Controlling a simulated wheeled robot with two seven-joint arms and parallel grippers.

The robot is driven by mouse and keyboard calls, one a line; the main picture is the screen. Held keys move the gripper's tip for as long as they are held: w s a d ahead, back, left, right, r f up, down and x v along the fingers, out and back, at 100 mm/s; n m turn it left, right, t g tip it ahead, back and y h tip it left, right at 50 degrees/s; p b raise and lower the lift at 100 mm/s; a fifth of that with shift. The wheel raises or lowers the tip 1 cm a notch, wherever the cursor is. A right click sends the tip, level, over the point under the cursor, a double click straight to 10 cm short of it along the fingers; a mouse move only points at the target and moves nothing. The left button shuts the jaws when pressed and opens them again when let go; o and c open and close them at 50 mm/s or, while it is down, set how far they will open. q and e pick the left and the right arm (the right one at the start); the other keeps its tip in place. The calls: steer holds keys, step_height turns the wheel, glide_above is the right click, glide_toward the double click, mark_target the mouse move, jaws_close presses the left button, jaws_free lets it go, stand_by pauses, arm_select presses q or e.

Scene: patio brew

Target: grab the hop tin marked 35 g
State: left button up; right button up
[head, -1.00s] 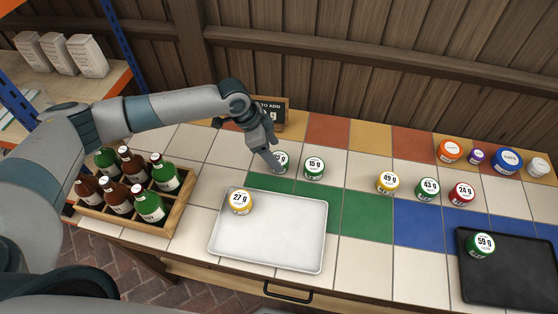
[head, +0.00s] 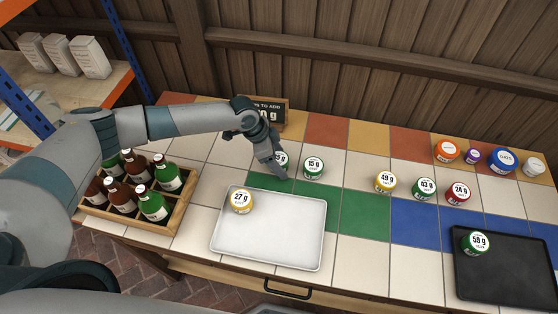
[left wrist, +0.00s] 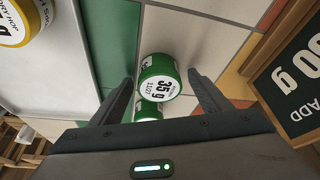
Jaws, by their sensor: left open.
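The hop tin marked 35 g (left wrist: 158,78) is green with a white label. In the left wrist view it stands on pale tile between the two fingers of my left gripper (left wrist: 161,80), with gaps on both sides. In the head view the 35 g tin (head: 283,158) shows only partly, since my left gripper (head: 278,170) covers much of it. The gripper is open and empty. My right gripper is not in view.
Another green tin, marked 15 g (head: 313,168), stands close on the right. A white tray (head: 270,245) holds a yellow 27 g tin (head: 241,201). A chalkboard sign (head: 270,112) stands behind. A bottle crate (head: 172,222) is at left, and a black tray (head: 505,275) at right.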

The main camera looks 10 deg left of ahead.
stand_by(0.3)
arm_select(q)
steer(key=c, duration=1.2)
steer(key=shift+o, duration=0.2)
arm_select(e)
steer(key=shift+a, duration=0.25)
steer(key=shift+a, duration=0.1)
arm_select(q)
steer(key=shift+r, duration=0.1)
